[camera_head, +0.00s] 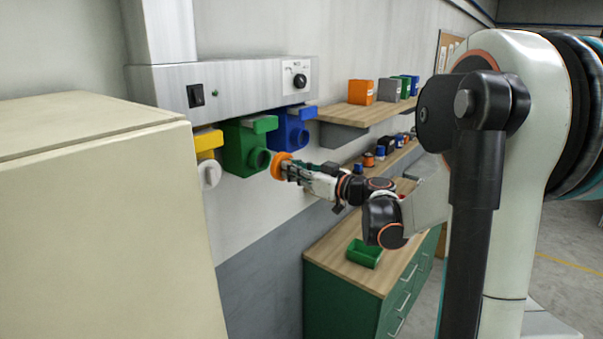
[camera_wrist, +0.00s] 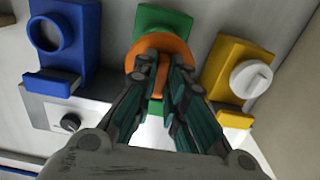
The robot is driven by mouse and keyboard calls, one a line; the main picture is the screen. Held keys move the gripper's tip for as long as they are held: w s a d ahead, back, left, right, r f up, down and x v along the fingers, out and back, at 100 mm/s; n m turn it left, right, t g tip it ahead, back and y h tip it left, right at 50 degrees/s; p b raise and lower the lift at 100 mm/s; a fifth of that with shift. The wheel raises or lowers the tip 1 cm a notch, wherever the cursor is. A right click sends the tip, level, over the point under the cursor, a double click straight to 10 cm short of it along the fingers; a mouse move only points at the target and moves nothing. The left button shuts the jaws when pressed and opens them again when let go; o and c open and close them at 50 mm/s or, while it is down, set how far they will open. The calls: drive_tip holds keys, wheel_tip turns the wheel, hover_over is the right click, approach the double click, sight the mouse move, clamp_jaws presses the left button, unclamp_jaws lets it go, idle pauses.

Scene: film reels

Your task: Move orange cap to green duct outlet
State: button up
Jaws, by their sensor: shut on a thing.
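My gripper (camera_head: 287,170) is shut on the orange cap (camera_head: 279,165), a round disc. In the head view the cap is just right of the round mouth of the green duct outlet (camera_head: 240,150); a small gap seems to show between them. In the wrist view the orange cap (camera_wrist: 172,50) sits at my fingertips (camera_wrist: 160,72) and covers most of the mouth of the green duct outlet (camera_wrist: 160,20). Whether the cap touches the mouth there is hidden.
A blue outlet (camera_head: 288,130) with an open mouth hangs right of the green one, and a yellow outlet (camera_head: 208,141) with a white cap (camera_head: 209,174) left of it. A grey panel (camera_head: 230,82) runs above. A beige cabinet (camera_head: 95,220) fills the left. Shelves (camera_head: 370,115) stand right.

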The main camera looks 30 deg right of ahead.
drive_tip(key=x, duration=0.3)
drive_tip(key=shift+f+b, duration=0.1)
drive_tip(key=shift+b, duration=0.2)
drive_tip(key=shift+x, duration=1.2)
drive_tip(key=shift+b+x, duration=0.55)
drive_tip(key=shift+x, duration=0.9)
drive_tip(key=o, duration=0.8)
drive_tip(key=shift+c, duration=0.2)
drive_tip(key=shift+s, duration=0.1)
approach(263, 160)
drive_tip(key=v, duration=0.5)
drive_tip(key=shift+s+d, duration=0.1)
drive_tip(key=shift+d, duration=0.1)
